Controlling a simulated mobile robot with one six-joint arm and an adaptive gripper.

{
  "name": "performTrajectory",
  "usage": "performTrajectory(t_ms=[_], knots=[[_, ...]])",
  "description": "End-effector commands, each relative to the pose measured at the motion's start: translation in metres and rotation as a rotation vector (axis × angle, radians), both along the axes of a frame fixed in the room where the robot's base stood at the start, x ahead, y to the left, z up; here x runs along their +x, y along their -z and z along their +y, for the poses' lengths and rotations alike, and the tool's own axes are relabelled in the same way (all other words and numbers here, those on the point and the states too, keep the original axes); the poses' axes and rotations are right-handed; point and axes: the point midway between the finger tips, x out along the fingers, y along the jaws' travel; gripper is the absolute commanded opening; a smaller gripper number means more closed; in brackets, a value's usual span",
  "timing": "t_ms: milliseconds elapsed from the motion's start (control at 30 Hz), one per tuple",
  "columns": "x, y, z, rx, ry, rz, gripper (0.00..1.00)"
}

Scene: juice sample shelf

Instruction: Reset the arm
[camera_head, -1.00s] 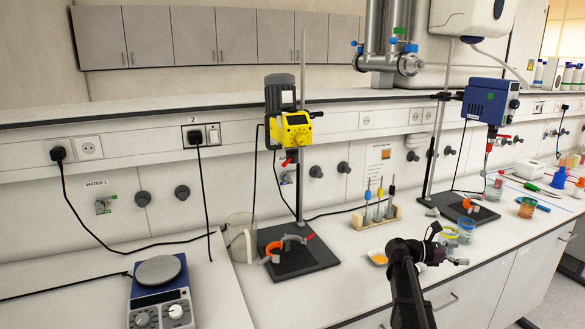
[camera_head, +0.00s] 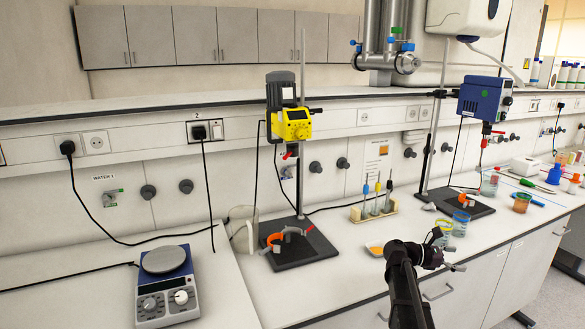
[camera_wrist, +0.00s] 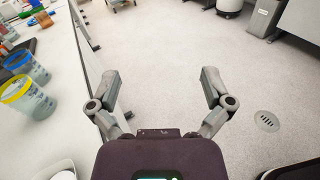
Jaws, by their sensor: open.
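My gripper (camera_wrist: 160,88) is open and empty in the wrist view, its two grey fingers wide apart above the pale floor beside the bench edge. In the head view my gripper (camera_head: 458,267) is at the end of my dark arm, low at the right of centre, over the front edge of the bench. Nothing is between the fingers.
A yellow-rimmed beaker (camera_wrist: 27,97) and a blue-rimmed beaker (camera_wrist: 26,65) stand on the bench close left of my gripper. A small dish (camera_head: 375,248) lies by my arm. The floor (camera_wrist: 165,50) is open.

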Motion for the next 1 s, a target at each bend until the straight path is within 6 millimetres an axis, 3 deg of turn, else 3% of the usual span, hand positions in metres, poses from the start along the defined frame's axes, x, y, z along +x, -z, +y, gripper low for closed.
performTrajectory(t_ms=[267,467,667,1000], knots=[[-0.015,0.034,0.018,0.112,0.007,-0.147,1.0],[-0.032,0.072,0.042,0.246,0.038,-0.315,1.0],[-0.057,0.128,0.085,0.456,0.131,-0.561,1.0],[-0.102,0.208,0.177,0.797,0.436,-0.913,1.0]])
